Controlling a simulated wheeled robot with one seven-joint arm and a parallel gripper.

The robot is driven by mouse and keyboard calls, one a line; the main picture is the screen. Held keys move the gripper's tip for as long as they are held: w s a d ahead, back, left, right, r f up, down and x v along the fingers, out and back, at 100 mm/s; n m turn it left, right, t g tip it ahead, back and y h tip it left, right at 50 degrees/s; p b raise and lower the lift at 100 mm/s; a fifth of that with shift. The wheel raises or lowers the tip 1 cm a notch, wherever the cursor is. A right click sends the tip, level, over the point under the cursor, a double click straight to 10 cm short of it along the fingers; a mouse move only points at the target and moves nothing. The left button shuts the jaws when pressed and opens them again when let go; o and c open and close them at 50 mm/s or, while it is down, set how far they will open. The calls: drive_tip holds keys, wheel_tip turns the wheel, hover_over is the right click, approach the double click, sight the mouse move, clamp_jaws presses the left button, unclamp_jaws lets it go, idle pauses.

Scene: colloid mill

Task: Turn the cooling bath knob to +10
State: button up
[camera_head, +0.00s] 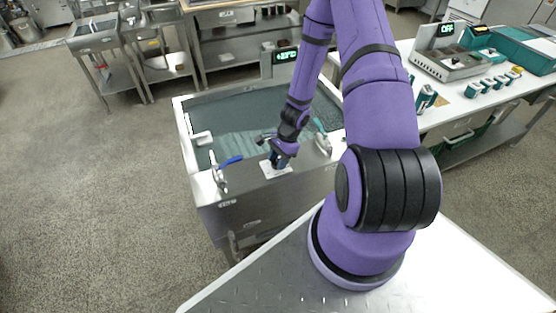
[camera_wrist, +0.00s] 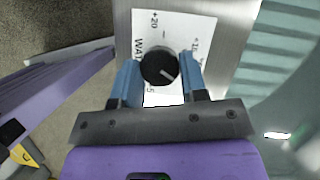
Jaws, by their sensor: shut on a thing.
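The black round cooling bath knob (camera_wrist: 160,67) sits on a white label plate (camera_wrist: 205,30). A short white pointer line on it points to the lower right of the wrist view. "+20" is legible at the plate's upper left; other marks are partly covered. My gripper (camera_wrist: 158,74) has its two blue fingers on either side of the knob, shut on it.
A display (camera_head: 285,56) with green figures stands behind the bath. A blue-handled valve (camera_head: 220,172) is left of the plate, and another valve (camera_head: 323,142) is right of it. A bench (camera_head: 460,110) with devices stands at right. Open floor lies at left.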

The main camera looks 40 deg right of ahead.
drive_tip(key=o, duration=0.9)
drive_tip(key=v, duration=1)
drive_tip(key=shift+d+r, duration=0.25)
drive_tip(key=shift+r, duration=0.05)
drive_tip(key=shift+r, duration=0.1)
